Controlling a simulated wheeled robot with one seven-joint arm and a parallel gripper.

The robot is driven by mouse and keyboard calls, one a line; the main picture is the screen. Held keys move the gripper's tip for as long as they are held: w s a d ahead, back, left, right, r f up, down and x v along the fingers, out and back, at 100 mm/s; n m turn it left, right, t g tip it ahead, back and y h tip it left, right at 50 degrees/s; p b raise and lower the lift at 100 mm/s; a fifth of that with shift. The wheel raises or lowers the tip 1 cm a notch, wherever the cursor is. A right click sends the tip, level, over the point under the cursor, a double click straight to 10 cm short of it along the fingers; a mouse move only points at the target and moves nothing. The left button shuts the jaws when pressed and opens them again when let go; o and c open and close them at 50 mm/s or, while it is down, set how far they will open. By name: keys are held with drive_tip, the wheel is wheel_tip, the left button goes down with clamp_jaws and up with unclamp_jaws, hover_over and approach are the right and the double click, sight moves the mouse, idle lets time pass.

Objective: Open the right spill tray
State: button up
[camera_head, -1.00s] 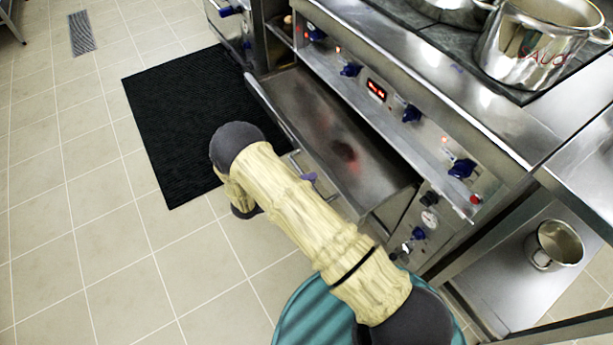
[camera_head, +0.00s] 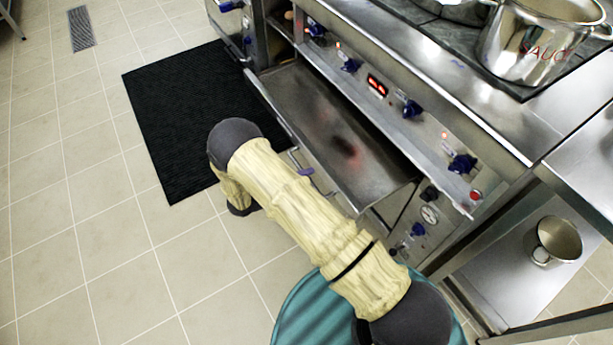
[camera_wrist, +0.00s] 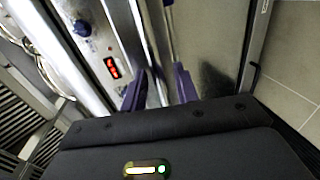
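A long shallow steel spill tray (camera_head: 320,125) is slid partly out under the stove's control panel, with a dark, reddish patch on its floor. A small metal bar handle (camera_head: 293,160) shows on its front face. My gripper is mostly hidden behind my arm in the head view; a small purple piece, apparently a fingertip, shows beside that handle. In the wrist view the two purple fingers of my gripper (camera_wrist: 159,88) stand apart, close to the control panel and a long metal edge. I see nothing clearly clamped between them. Whether they touch the handle is hidden.
The control panel (camera_head: 400,125) has several blue knobs and a red display (camera_wrist: 112,67). A large pot (camera_head: 525,55) stands on the stove. A small pot (camera_head: 556,240) sits on a low shelf at right. A black mat (camera_head: 180,110) and open tiled floor lie left.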

drive_tip(key=p+v, duration=0.1)
drive_tip(key=v, duration=1.5)
drive_tip(key=shift+a, duration=0.25)
drive_tip(key=shift+s, duration=0.15)
drive_tip(key=w+d+r+m+t+y, duration=0.1)
drive_tip(key=w+d+r+t+y, duration=0.15)
drive_tip(key=w+r+y, duration=0.5)
drive_tip(key=w+d+r+m+t+y, duration=0.1)
drive_tip(key=w+d+r+m+y, duration=0.2)
drive_tip(key=w+r, duration=0.65)
drive_tip(key=s+d+r+g+y, duration=0.3)
drive_tip(key=s+d+r+y, duration=0.1)
drive_tip(key=d, duration=0.4)
drive_tip(key=s+d+r+m+g, duration=0.1)
drive_tip(key=s+d+g, duration=0.2)
drive_tip(key=s+d, duration=0.55)
drive_tip(key=s+d+m+g, duration=0.15)
drive_tip(key=s+d, duration=0.35)
drive_tip(key=s, duration=0.6)
wheel_tip(320, 180, up, 26)
drive_tip(key=s+g+p, duration=0.1)
drive_tip(key=p, duration=2.4)
drive_tip(key=shift+s+n+h+p, duration=0.2)
drive_tip(key=shift+n+h+p, duration=0.15)
drive_tip(key=shift+h, duration=0.1)
